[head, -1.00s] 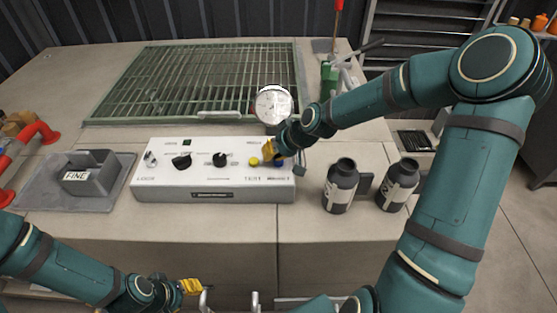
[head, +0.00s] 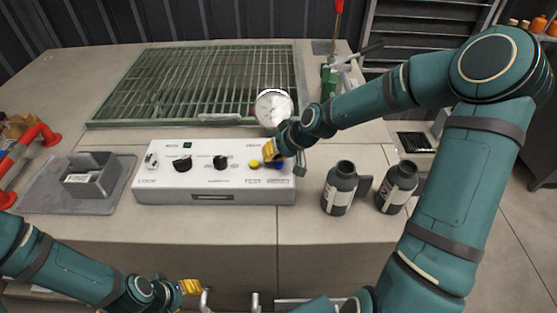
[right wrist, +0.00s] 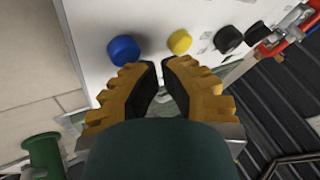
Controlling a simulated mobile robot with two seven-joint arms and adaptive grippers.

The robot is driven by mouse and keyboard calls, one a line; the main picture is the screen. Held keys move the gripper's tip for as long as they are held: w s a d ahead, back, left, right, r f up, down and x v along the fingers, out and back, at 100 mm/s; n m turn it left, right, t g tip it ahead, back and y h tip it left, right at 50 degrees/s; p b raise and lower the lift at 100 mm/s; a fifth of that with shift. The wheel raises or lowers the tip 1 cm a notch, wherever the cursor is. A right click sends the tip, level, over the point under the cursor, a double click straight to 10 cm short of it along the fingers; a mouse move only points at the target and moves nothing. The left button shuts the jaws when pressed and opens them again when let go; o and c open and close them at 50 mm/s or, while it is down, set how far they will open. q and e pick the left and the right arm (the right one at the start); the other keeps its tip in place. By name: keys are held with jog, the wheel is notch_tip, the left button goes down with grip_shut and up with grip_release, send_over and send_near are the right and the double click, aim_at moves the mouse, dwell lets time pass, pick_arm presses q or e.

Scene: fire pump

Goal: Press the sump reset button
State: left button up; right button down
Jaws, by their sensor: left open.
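A white control box (head: 214,196) stands near the front of the bench. Its blue button (head: 277,166), at the right end above a lettered label, also shows in the right wrist view (right wrist: 123,49). A yellow button (head: 254,163) sits to its left and shows in the wrist view too (right wrist: 180,42). My right gripper (head: 268,154) is over the right end of the box, close to both buttons. Its yellow fingertips (right wrist: 158,62) nearly meet, with a narrow gap and nothing between them. No contact with a button shows. My left gripper (head: 192,287) is open and empty, low in front of the bench.
Black knobs (head: 182,164) and a toggle are on the box's left. A round gauge (head: 273,107) stands behind its right end. Two dark bottles (head: 340,188) stand to the right. A grey tray (head: 40,198) lies left, a green grate (head: 200,80) behind.

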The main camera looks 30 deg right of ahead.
aim_at(273, 167)
jog(key=shift+r, duration=0.3)
notch_tip(273, 167, up, 5)
jog(key=p, duration=0.4)
dwell(0.5)
dwell(0.5)
